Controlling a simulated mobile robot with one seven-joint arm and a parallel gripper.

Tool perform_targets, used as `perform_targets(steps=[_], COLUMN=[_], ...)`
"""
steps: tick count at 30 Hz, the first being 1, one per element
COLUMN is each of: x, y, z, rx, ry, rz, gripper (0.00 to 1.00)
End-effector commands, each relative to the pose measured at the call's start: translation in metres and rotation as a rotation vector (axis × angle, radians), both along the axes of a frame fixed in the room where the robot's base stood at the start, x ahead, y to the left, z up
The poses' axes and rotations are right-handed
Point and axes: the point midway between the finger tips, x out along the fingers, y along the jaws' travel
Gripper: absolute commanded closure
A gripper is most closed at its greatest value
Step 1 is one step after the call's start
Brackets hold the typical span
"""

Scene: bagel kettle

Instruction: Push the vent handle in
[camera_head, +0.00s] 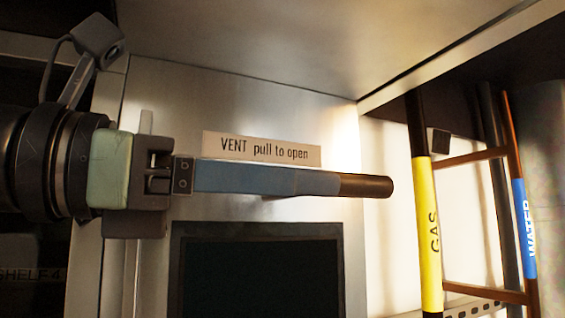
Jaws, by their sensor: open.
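A label on the metal panel (160,90) reads "VENT pull to open". My gripper (335,183) reaches in from the left, just below the label. Its blue-grey fingers (260,179) point right and overlap in this side-on view, so the gap between them does not show.
A dark framed window (260,275) lies below the gripper. At right stand a yellow GAS pipe (428,235), a blue-banded WATER pipe (524,230) and brown crossbars. A metal overhang (290,40) spans the top. A SHELF 4 label (30,274) shows at lower left.

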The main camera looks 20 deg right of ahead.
Motion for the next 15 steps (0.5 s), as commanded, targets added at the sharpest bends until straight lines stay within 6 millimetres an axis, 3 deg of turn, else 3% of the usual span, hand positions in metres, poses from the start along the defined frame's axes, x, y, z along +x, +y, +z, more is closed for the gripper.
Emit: perform_targets(steps=[8,15], x=[-0.0001,-0.0001], y=[-0.0011,-0.0009], z=[-0.0005,-0.0003], rx=[0.000,0.000], ry=[0.000,0.000], rz=[0.000,-0.001], gripper=[0.45,0.88])
